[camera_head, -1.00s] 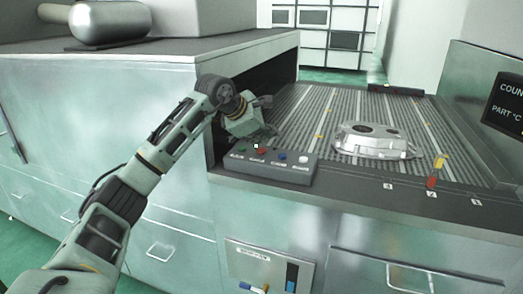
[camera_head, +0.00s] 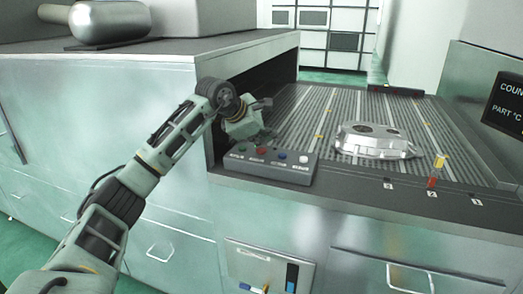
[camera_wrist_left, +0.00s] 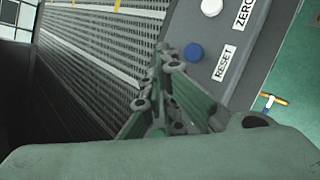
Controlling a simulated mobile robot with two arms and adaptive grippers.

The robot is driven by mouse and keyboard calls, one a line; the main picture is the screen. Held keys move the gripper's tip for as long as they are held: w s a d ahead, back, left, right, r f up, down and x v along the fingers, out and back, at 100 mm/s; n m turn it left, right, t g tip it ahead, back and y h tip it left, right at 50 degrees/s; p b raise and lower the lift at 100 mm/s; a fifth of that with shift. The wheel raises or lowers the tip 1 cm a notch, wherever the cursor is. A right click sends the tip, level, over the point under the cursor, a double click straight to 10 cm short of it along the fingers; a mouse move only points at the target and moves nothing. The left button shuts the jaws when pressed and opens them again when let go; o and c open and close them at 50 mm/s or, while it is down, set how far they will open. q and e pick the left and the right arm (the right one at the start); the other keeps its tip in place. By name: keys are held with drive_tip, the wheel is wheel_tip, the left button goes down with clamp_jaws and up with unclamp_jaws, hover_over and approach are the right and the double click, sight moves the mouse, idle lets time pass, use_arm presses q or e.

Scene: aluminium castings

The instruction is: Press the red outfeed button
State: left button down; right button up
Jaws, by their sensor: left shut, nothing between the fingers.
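A grey control box (camera_head: 245,170) sits on the front ledge of the conveyor, with a row of buttons. The red button (camera_head: 261,150) is between a dark button (camera_head: 241,148) on its left and a blue button (camera_head: 282,154); a white button (camera_head: 303,158) is at the right end. My left gripper (camera_head: 266,134) is shut and empty, just above and behind the red button. I cannot tell whether it touches it. In the left wrist view the shut fingers (camera_wrist_left: 170,58) are beside the blue button (camera_wrist_left: 193,52); the red button is hidden there. My right gripper is out of view.
A cast metal part (camera_head: 372,141) lies on the ribbed conveyor (camera_head: 325,105) right of the box. A red and yellow post (camera_head: 434,172) stands on the front ledge. A dark housing opening (camera_head: 275,78) is behind the left arm. The space above the box's right end is clear.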

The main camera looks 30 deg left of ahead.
use_arm(q)
drive_tip(key=shift+f, duration=0.5)
drive_tip(key=shift+r, duration=0.1)
idle(0.5)
drive_tip(key=shift+r+p, duration=0.6)
drive_tip(key=shift+r, duration=0.25)
wheel_tip(320, 180, up, 5)
drive_tip(key=p, duration=0.4)
idle(0.6)
